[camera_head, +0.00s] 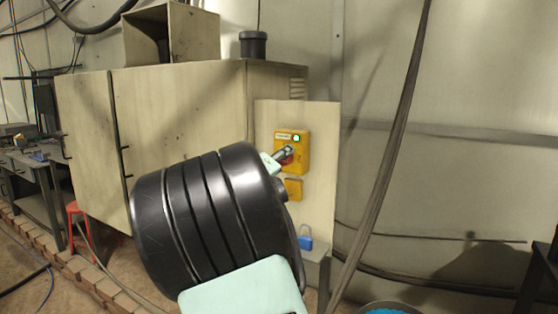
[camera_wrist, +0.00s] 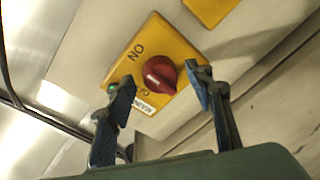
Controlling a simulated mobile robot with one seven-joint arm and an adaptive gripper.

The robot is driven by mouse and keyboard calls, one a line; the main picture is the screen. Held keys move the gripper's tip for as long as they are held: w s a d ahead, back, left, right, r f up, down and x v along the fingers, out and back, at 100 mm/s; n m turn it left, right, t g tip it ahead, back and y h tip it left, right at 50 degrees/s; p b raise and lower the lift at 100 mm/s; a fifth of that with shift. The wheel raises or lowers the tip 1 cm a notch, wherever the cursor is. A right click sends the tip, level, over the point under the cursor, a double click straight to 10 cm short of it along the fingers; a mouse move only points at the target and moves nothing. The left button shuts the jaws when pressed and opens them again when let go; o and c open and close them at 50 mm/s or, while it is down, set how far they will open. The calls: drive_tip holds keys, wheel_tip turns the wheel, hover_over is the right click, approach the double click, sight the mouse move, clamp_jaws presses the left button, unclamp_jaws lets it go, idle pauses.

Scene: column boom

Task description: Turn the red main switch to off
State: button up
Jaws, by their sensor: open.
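The red main switch (camera_wrist: 160,75) is a rotary knob on a yellow plate (camera_wrist: 178,48) with "ON" lettering, a "MAIN" label and a lit green lamp (camera_wrist: 112,88). In the head view the yellow box (camera_head: 303,150) is on a pale panel, and the knob is mostly hidden behind my gripper (camera_head: 284,154). In the wrist view my gripper (camera_wrist: 163,97) is open, with one finger on each side of the knob and space between fingers and knob.
A second yellow plate (camera_head: 293,189) is below the switch box, with a blue padlock (camera_head: 305,240) lower down. A large beige cabinet (camera_head: 170,110) stands to the left. A dark cable (camera_head: 392,130) hangs on the right. A red stool (camera_head: 77,215) is at left.

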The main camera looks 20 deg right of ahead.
drive_tip(key=shift+w+d, duration=0.15)
drive_tip(key=shift+d, duration=0.05)
drive_tip(key=c, duration=1.2)
drive_tip(key=shift+o, duration=0.2)
